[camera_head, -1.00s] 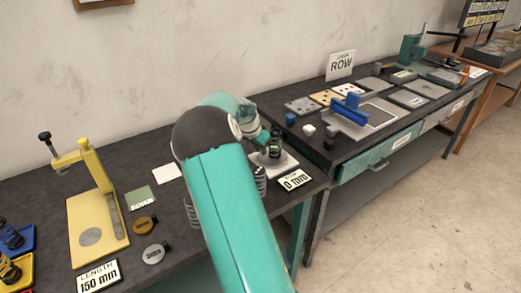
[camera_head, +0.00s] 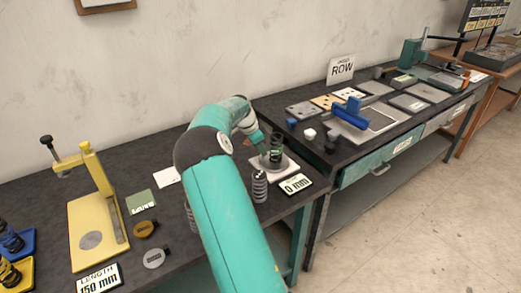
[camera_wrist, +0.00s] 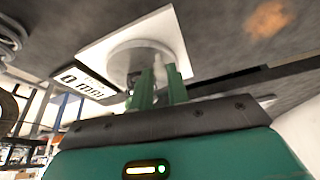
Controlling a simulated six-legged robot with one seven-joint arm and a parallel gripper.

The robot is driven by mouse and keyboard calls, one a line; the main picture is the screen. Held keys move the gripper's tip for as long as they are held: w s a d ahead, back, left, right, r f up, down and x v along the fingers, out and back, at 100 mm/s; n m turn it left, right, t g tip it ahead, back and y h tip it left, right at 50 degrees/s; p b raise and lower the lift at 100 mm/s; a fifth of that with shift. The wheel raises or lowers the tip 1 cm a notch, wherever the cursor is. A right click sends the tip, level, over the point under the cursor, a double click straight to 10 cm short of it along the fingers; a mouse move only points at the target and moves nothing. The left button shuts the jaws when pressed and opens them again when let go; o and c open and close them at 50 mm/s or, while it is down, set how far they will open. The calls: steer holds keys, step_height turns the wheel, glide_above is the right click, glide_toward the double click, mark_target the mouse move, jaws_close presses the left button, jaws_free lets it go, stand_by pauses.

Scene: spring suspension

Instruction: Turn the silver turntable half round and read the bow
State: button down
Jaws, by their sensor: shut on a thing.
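The silver turntable (camera_wrist: 132,58) is a round disc on a white square plate (camera_wrist: 92,55) in the wrist view. In the head view the white plate (camera_head: 290,169) sits near the right end of the near bench. A dark upright coil spring (camera_head: 276,152) stands on it. My gripper (camera_head: 259,152) reaches down to the left side of the spring. In the wrist view its green fingers (camera_wrist: 160,84) are close together at the disc's edge, shut on a small pale part there. Its exact shape is mostly hidden.
A dark coil spring (camera_head: 259,186) stands just in front of the plate. A yellow gauge stand (camera_head: 98,235) and a "150 mm" sign (camera_head: 99,280) are at the left. The right bench holds a blue tool (camera_head: 350,112) and several flat plates.

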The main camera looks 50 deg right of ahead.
steer(key=shift+w+d+m+g+y, duration=0.15)
steer(key=shift+d+m+g+y, duration=0.25)
steer(key=shift+m, duration=0.55)
steer(key=shift+w+d+m+g+y, duration=0.1)
steer(key=shift+w+d+m+g, duration=0.1)
steer(key=shift+d+m, duration=0.55)
steer(key=shift+a+m, duration=0.15)
steer(key=shift+m, duration=0.45)
steer(key=c, duration=1.6)
jaws_free()
steer(key=v, duration=1.3)
steer(key=shift+w+a+r, duration=0.1)
steer(key=shift+w+r, duration=0.1)
steer(key=shift+r, duration=0.15)
